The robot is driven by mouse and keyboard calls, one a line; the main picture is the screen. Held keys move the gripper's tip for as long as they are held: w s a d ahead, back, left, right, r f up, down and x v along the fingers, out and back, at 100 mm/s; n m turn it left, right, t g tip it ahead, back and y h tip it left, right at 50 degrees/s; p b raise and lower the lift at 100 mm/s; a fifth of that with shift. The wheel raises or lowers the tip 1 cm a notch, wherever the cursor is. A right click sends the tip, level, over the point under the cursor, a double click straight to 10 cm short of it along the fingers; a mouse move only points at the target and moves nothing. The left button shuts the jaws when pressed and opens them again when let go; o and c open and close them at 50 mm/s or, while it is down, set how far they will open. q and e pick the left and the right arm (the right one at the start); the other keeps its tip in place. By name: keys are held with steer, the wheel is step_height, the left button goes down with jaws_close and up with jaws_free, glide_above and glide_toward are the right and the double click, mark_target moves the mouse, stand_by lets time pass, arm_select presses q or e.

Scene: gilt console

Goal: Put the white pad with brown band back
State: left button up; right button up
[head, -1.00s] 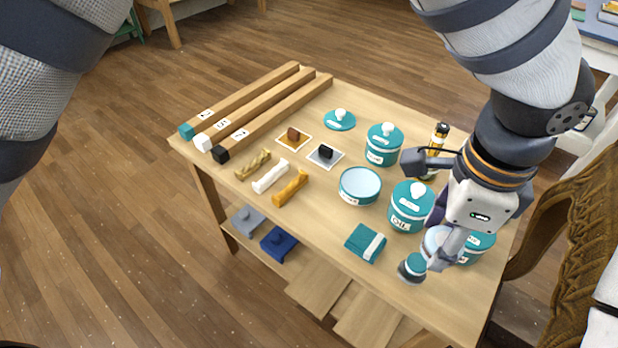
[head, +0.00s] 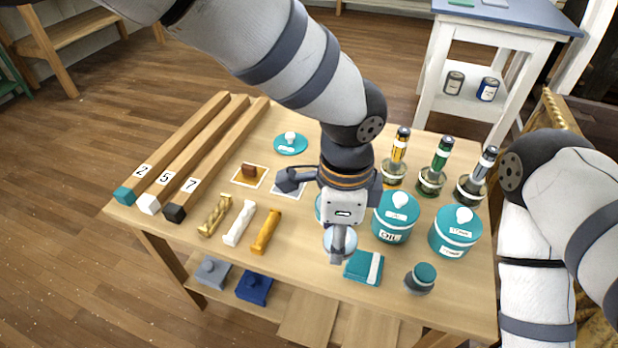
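I cannot pick out a white pad with a brown band for sure. A teal pad with a white band (head: 363,267) lies near the table's front edge. A brown block on a white, brown-edged square (head: 250,174) lies at left centre. My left gripper (head: 338,254) points down over the middle of the table, just left of and behind the teal pad. A pale round thing (head: 349,240) shows behind its near finger; whether it is gripped is unclear. The gripper hides most of an open teal jar. My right arm is at the right edge, its gripper out of view.
Lidded teal jars (head: 394,217) and a dark pot with teal lid (head: 420,278) stand right of the gripper. Bottles (head: 431,180) stand behind. Numbered bars (head: 185,160) and three twisted or shaped pieces (head: 238,223) lie left.

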arm_select(q)
glide_above(309, 257)
steer(key=f, duration=0.5)
steer(key=shift+s+d+f+b, duration=0.15)
steer(key=shift+d+f+b, duration=0.1)
steer(key=shift+b, duration=0.1)
steer(key=shift+w+a+f, duration=0.15)
steer(key=shift+f, duration=0.8)
steer(key=shift+w+a+f, duration=0.1)
steer(key=shift+f, duration=0.8)
arm_select(e)
steer(key=shift+s+f, duration=0.6)
steer(key=shift+f, duration=0.05)
arm_select(q)
steer(key=shift+f, duration=0.2)
steer(key=o, duration=1.2)
steer(key=shift+o, duration=0.2)
arm_select(e)
steer(key=shift+g, duration=0.3)
arm_select(q)
steer(key=shift+r, duration=0.1)
step_height(309, 257, up, 12)
steer(key=shift+r+p, duration=0.15)
steer(key=shift+p, duration=0.25)
arm_select(e)
steer(key=shift+w+r, duration=0.65)
steer(key=shift+r, duration=0.05)
